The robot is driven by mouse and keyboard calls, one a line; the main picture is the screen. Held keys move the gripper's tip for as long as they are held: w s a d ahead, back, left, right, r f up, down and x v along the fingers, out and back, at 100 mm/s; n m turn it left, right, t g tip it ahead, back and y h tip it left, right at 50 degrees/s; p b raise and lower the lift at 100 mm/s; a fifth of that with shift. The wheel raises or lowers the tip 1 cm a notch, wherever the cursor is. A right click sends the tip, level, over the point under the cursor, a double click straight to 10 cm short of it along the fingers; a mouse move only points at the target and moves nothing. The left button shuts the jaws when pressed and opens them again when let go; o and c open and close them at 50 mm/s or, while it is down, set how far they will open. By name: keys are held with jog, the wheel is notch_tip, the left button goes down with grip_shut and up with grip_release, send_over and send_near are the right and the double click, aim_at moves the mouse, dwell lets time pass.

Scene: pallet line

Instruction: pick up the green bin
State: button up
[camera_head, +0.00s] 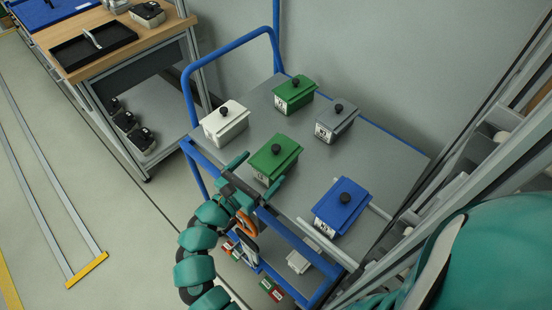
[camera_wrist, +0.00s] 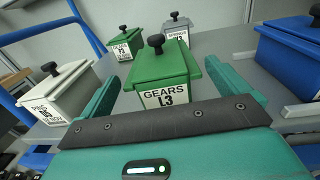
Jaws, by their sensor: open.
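A green bin (camera_head: 276,158) with a black knob on its lid stands upright on the grey cart top, at the front edge. In the wrist view this green bin (camera_wrist: 165,82) is labelled "GEARS L3". A second green bin (camera_head: 294,94) stands farther back; it also shows in the wrist view (camera_wrist: 124,46). My gripper (camera_head: 257,174) is open at the near side of the front green bin, one finger toward each side. In the wrist view that bin stands centred between the fingers. I cannot tell whether they touch it.
On the same cart (camera_head: 385,165) stand a white bin (camera_head: 225,124) at left, a grey bin (camera_head: 336,121) behind and a blue bin (camera_head: 342,206) at right. A blue handrail (camera_head: 230,46) rises at the cart's left. A wooden workbench (camera_head: 130,45) is at upper left.

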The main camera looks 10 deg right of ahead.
aim_at(272, 158)
jog(key=shift+f+p+x, duration=0.15)
jog(key=shift+p+x, duration=0.45)
jog(key=shift+x, duration=0.75)
jog(key=shift+f+p+x, duration=0.2)
jog(key=shift+p+x, duration=0.4)
jog(key=shift+x, duration=0.75)
jog(key=shift+c, duration=0.2)
jog(key=c, duration=0.9)
jog(key=shift+o, duration=0.2)
notch_tip(272, 158, up, 10)
jog(key=shift+f+b, duration=0.15)
jog(key=shift+b, duration=0.9)
jog(key=shift+s+a, duration=0.15)
